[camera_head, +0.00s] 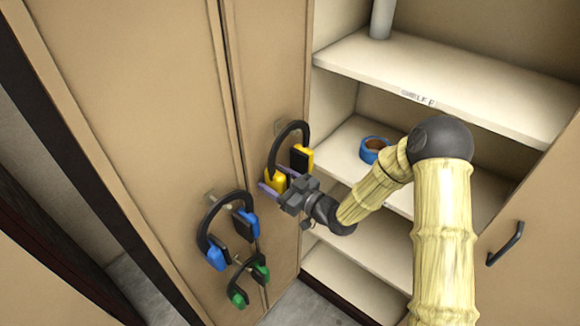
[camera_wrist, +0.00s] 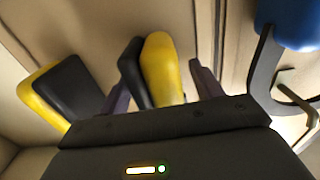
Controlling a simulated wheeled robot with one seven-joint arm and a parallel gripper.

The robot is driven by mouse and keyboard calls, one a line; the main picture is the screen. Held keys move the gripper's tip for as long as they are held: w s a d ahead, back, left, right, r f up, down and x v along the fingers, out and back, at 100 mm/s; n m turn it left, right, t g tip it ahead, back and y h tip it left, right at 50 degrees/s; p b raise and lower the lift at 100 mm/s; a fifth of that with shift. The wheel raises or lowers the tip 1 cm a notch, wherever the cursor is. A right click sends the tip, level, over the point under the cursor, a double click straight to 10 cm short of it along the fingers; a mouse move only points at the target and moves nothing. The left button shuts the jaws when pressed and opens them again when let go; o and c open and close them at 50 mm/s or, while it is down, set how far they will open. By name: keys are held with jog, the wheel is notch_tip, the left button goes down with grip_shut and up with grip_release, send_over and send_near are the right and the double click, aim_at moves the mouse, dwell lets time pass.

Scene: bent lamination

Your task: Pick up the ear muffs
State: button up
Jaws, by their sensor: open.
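The yellow and black ear muffs (camera_head: 302,157) hang by their black headband from a hook on the cabinet door. My gripper (camera_head: 277,182) is at their lower left cup. In the wrist view, my gripper's (camera_wrist: 160,78) two purplish fingers stand apart on either side of one yellow cup (camera_wrist: 166,68) with its black pad, and are not closed on it. The other cup (camera_wrist: 48,104) lies outside the fingers at the left. The headband is out of the wrist view.
Blue ear muffs (camera_head: 246,222) and green ear muffs (camera_head: 238,297) hang lower on the door to the left. A blue cup (camera_wrist: 290,22) shows at the wrist view's right edge. Shelves (camera_head: 455,98) are at the right, one holding a blue tape roll (camera_head: 371,153).

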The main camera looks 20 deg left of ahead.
jog(key=c, duration=1.2)
jog(key=shift+r, duration=0.1)
jog(key=shift+d+r+b, duration=0.2)
jog(key=shift+r+b, duration=0.25)
jog(key=shift+b, duration=0.1)
notch_tip(320, 180, up, 6)
jog(key=shift+s+r+b, duration=0.1)
jog(key=shift+b, duration=0.6)
jog(key=b+v, duration=0.3)
jog(key=v, duration=1.6)
jog(key=shift+d, duration=0.35)
